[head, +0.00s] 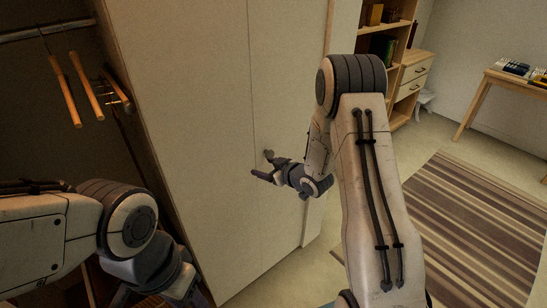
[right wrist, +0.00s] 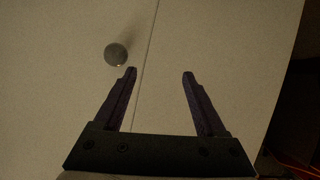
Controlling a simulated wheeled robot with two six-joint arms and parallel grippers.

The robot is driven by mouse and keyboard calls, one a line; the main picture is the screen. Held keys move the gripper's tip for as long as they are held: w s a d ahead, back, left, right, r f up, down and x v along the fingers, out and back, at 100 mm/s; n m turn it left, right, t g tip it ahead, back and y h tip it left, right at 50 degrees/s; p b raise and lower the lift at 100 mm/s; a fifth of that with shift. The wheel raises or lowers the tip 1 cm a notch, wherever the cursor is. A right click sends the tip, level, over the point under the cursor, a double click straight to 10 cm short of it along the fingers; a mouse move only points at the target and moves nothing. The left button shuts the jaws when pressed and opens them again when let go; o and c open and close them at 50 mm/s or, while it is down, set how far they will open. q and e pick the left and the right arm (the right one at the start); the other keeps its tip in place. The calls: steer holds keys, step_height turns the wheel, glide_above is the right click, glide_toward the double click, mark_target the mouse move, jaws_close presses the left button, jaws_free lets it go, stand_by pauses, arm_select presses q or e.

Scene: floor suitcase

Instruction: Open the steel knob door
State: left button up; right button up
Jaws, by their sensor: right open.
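The pale wardrobe door (head: 285,70) stands flat in line with the panel beside it, a thin seam between them. Its round steel knob (head: 268,153) sits just right of the seam in the head view. In the right wrist view the knob (right wrist: 116,54) shows whole, just beyond and outside the left fingertip. My right gripper (head: 264,166) is open and empty close to the door, its fingers (right wrist: 160,73) pointing at the panel. The knob is not between them. My left gripper (head: 160,292) is low at the bottom left, its fingertips cut off by the frame.
An open wardrobe bay with wooden hangers (head: 78,88) on a rail is at the left. A shelf unit with drawers (head: 408,85) stands beyond the door. A striped rug (head: 470,225) lies on the floor at right, and a wooden table (head: 500,85) stands behind it.

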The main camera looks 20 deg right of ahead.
mark_target(272, 155)
steer(key=s+d+f+m+t+y, duration=0.25)
steer(key=d+t, duration=0.25)
steer(key=d, duration=0.4)
steer(key=shift+n+h, duration=0.35)
steer(key=x, duration=0.3)
steer(key=p+x, duration=0.1)
steer(key=x, duration=0.2)
steer(key=p+x, duration=0.1)
steer(key=x, duration=0.2)
steer(key=shift+w+a+f, duration=0.1)
steer(key=shift+a, duration=0.3)
jaws_close()
steer(key=shift+d, duration=0.15)
